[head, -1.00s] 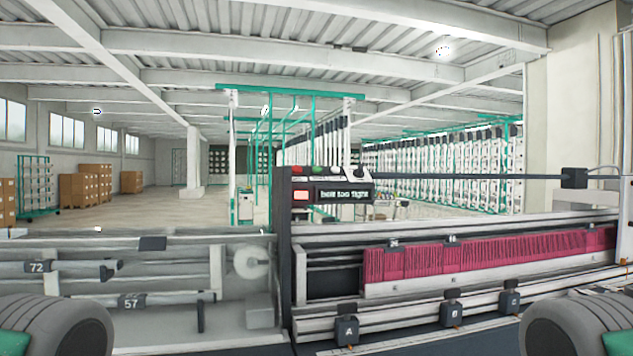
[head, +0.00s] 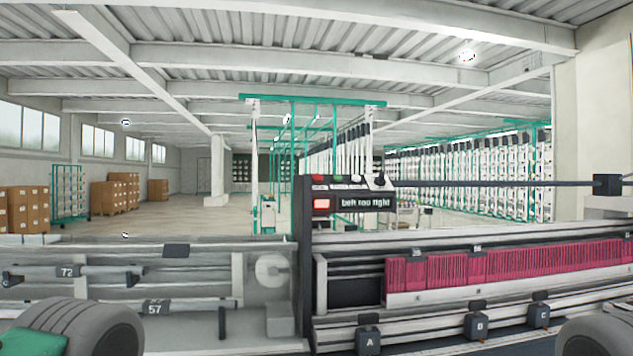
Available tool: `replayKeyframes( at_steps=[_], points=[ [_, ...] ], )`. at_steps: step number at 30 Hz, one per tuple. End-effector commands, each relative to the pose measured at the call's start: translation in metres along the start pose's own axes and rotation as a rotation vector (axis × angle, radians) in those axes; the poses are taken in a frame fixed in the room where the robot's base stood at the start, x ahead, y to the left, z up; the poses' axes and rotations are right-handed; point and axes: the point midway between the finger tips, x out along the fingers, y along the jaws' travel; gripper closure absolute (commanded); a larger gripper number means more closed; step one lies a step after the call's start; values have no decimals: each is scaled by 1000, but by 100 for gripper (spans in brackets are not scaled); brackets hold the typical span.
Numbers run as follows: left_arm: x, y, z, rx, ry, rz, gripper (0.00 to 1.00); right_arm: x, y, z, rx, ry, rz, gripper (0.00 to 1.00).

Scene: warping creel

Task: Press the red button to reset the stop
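A dark control box (head: 347,201) stands on a post in the middle of the head view. On its top edge sit a red button (head: 318,180), a green button (head: 336,179) and a pale button (head: 357,180), with a dark knob at the right end. Its front has a lit red lamp (head: 321,204) and a small display (head: 364,203) reading "belt too tight".
Rails with tags 72 and 57 (head: 155,308) lie left. A dark horizontal bar (head: 500,183) extends right of the box. Cartons (head: 115,193) stand far back left.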

Motion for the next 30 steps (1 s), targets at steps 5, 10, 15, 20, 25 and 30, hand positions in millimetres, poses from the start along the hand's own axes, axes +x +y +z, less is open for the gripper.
replayKeyframes(
  at_steps=[5,10,15,20,25,30],
  points=[
    [0,0,0,1,0,1,60,0,0,0,1,0,1,48],
    [0,0,0,1,0,1,60,0,0,0,1,0,1,48],
    [0,0,0,1,0,1,100,0,0,0,1,0,1,48],
    [0,0,0,1,0,0,100,0,0,0,0,0,0,48],
    [0,0,0,1,0,0,100,0,0,0,1,0,0,48],
    [0,0,0,1,0,0,100,0,0,0,1,0,0,48]
  ],
)
